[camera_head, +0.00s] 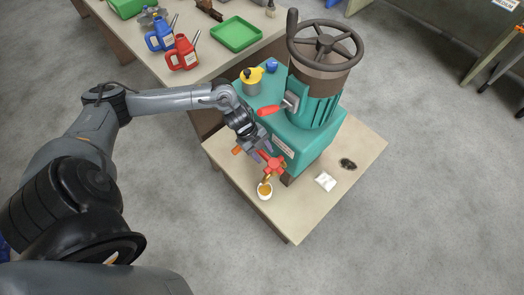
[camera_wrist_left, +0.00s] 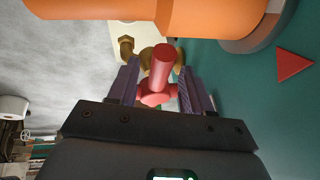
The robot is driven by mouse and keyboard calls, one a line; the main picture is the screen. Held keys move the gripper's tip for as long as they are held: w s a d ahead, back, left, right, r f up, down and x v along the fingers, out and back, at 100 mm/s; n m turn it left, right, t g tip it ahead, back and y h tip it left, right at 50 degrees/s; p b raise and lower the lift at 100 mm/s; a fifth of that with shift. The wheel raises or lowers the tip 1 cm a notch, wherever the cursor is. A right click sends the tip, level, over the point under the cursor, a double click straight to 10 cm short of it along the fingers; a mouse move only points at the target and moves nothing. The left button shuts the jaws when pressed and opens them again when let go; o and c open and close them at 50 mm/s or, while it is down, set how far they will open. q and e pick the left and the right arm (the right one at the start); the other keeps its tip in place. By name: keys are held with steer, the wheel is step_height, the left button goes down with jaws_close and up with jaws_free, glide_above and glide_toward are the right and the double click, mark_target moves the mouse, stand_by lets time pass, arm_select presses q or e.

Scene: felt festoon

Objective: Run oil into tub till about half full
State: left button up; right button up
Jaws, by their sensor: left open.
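The tub (camera_head: 264,194) is a small white cup standing on the table at the foot of the green machine. Amber oil shows inside it; the exact level is hard to read. A brass tap (camera_head: 267,179) with a red handle (camera_head: 275,164) sits right above the tub; a separate oil stream cannot be made out. My left gripper (camera_head: 265,157) is open at the red handle. In the left wrist view, the red handle (camera_wrist_left: 160,75) lies between its two purple fingers (camera_wrist_left: 163,88), with brass fittings (camera_wrist_left: 127,47) behind. My right gripper is out of view.
An orange cylinder (camera_wrist_left: 180,15) is close above the fingers.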

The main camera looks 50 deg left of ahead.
arm_select(q)
steer(key=p+v, duration=0.2)
steer(key=v, duration=0.8)
steer(key=shift+r, duration=0.4)
steer(key=shift+s+a, duration=0.1)
steer(key=shift+a, duration=0.05)
